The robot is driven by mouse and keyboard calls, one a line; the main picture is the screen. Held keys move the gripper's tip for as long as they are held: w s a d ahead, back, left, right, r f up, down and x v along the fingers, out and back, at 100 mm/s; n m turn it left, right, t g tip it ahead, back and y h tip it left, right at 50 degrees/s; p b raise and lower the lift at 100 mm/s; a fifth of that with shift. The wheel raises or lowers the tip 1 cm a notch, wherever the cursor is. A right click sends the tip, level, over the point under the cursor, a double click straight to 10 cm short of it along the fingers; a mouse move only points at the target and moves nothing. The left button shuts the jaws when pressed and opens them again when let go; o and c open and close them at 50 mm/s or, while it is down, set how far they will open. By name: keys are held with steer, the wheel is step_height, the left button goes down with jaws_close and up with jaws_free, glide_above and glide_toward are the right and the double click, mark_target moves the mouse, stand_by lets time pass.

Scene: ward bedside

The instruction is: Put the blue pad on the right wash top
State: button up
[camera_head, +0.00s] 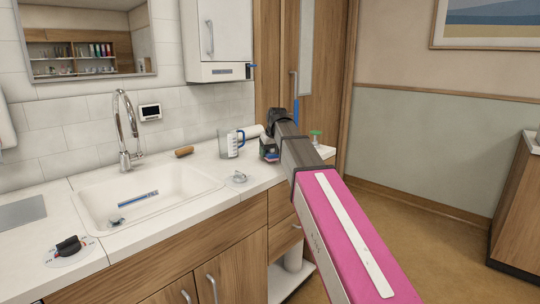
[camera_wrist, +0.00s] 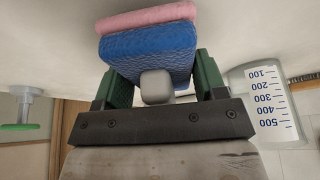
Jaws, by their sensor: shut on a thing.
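The blue pad (camera_wrist: 150,50) is between the green fingers of my gripper (camera_wrist: 155,66), which is shut on it. A pink layer or pad (camera_wrist: 147,17) lies against its far face in the wrist view; I cannot tell whether the two are joined. In the head view my gripper (camera_head: 269,148) is low over the right wash top (camera_head: 263,174), just right of the measuring jug. The arm hides most of the pad there. I cannot tell whether the pad or the pink piece touches the top.
The clear measuring jug (camera_head: 231,144) stands close to my gripper and shows in the wrist view (camera_wrist: 270,100). A green-topped item (camera_head: 315,137) stands right of it. A small clear item (camera_head: 239,177) is near the basin (camera_head: 145,197). A brown roll (camera_head: 184,151) lies behind.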

steer(key=shift+f, duration=0.6)
steer(key=o, duration=0.9)
steer(key=shift+f, duration=0.1)
steer(key=v, duration=1.2)
steer(key=shift+s, duration=0.15)
